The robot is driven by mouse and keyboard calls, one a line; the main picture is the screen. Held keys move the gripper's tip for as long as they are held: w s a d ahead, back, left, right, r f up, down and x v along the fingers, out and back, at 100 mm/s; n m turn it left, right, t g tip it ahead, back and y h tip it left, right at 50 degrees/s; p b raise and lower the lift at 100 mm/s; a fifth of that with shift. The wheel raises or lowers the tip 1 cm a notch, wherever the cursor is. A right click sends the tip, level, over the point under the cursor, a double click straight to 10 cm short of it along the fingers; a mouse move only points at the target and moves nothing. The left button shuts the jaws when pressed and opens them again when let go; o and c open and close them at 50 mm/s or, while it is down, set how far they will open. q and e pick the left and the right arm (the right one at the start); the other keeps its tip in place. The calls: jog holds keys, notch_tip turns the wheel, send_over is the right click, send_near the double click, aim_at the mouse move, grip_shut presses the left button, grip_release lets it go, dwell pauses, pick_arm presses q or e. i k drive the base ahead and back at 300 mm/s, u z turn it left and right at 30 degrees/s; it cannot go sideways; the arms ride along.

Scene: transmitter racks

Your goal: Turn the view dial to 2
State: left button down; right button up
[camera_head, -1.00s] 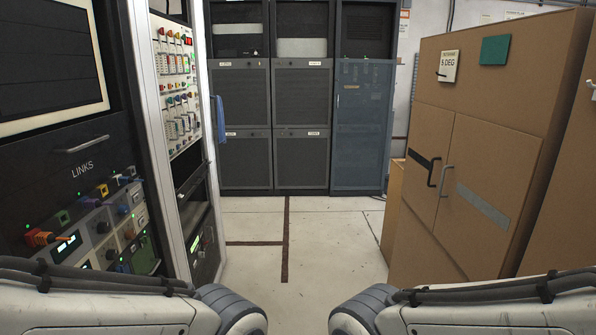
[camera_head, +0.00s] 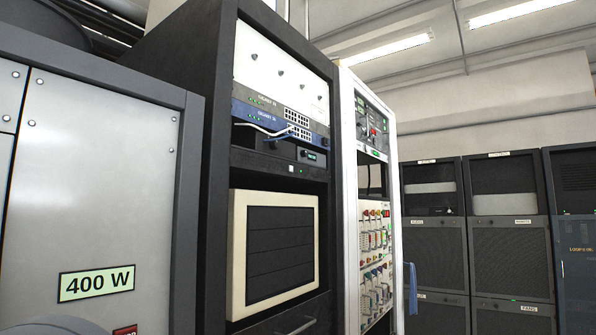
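I cannot make out a dial marked view in the current head view. The upper panel of the white rack (camera_head: 372,125) carries small controls, too small to read. Below it, a pale panel (camera_head: 376,240) holds rows of coloured switches or plugs. Neither of my grippers is in view, so whether they are open or shut does not show.
A grey cabinet (camera_head: 100,170) with a 400 W label (camera_head: 97,284) stands close at left. Dark racks (camera_head: 508,255) stand at the back right. No floor shows.

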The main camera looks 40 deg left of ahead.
aim_at(274, 144)
jog(key=z, duration=0.25)
jog(key=i, duration=1.55)
jog(key=u, duration=2.4)
